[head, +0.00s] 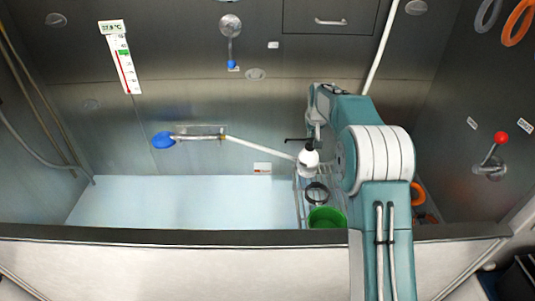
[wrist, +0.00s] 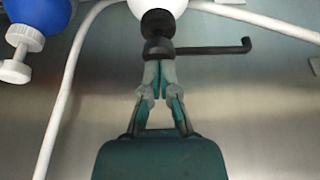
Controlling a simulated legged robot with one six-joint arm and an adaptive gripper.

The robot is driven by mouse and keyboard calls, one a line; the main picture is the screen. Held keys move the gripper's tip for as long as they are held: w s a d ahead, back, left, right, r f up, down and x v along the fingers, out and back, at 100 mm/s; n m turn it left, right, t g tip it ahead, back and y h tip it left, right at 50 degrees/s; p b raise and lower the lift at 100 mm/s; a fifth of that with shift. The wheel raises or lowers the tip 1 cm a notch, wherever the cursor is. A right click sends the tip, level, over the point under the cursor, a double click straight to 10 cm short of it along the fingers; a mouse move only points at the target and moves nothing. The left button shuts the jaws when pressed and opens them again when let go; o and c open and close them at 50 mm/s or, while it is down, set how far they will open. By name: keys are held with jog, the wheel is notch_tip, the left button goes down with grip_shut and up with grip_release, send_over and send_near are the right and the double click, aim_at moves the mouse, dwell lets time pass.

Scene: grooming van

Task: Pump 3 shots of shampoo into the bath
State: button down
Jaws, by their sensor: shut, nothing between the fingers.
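The shampoo bottle (head: 308,160) is white with a black pump head, upright at the right end of the bath, its spout (head: 295,140) pointing left. In the wrist view the white bottle (wrist: 158,5) is cut off at the top edge, and the spout (wrist: 215,49) points right. My gripper (wrist: 158,64) is shut and empty, its fingertips at the top of the pump head (wrist: 158,47); I cannot tell whether they press on it. In the head view my arm partly hides the gripper. The bath (head: 190,200) has a pale blue floor or water surface.
A wire rack (head: 298,198) holds a green container (head: 326,217) and a dark ring. A blue bottle with a white top (wrist: 22,30) is beside the pump bottle. The bath's left is clear.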

jog(key=shift+r, duration=1.65)
jog(key=shift+f, duration=0.15)
jog(key=shift+f, duration=1.75)
jog(key=shift+r, duration=1.9)
